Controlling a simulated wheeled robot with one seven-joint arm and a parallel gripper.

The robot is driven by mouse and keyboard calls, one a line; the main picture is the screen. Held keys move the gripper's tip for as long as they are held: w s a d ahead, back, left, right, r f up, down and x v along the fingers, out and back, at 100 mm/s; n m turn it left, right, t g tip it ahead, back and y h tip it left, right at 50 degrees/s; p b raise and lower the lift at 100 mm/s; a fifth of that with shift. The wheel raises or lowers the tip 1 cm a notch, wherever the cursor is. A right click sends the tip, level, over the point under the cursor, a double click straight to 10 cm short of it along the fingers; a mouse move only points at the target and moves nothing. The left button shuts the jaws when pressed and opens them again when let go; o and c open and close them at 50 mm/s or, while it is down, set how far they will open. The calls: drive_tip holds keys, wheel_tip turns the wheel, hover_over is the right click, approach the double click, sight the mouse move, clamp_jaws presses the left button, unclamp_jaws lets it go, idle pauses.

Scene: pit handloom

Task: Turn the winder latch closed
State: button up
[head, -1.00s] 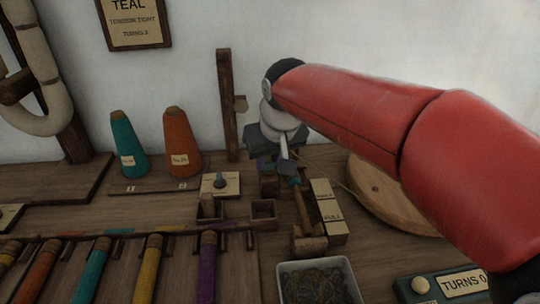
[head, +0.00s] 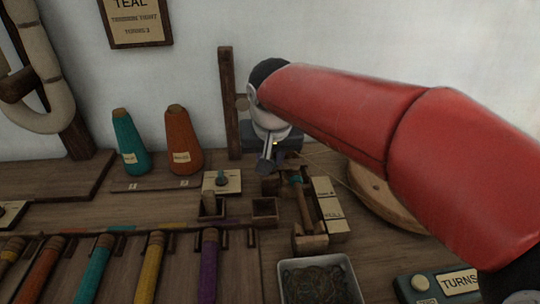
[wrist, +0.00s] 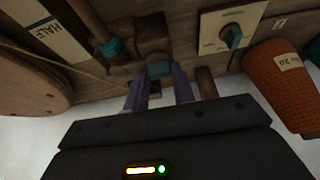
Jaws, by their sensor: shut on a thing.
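The winder (head: 310,242) is a small wooden frame right of centre in the head view, with a wooden spindle that has a teal end (head: 296,179). In the wrist view that teal end (wrist: 112,48) shows beside my fingers. My gripper (wrist: 160,78) is shut on a small teal piece, which looks like the winder latch (wrist: 160,68). In the head view my gripper (head: 266,166) is at the winder's back left, and it hides the latch there. The exact angle of the latch cannot be told.
A plate with a teal knob (head: 221,178) is left of my gripper. Teal (head: 129,142) and orange (head: 182,140) cones stand further left, beside a wooden post (head: 229,105). A round wooden disc (head: 372,188) lies right, partly under my arm. A grey tray (head: 318,282) is in front.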

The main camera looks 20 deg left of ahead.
drive_tip(key=o, duration=1)
drive_tip(key=v, duration=0.8)
drive_tip(key=shift+a+p, duration=0.1)
drive_tip(key=shift+p, duration=0.25)
drive_tip(key=shift+f, duration=0.1)
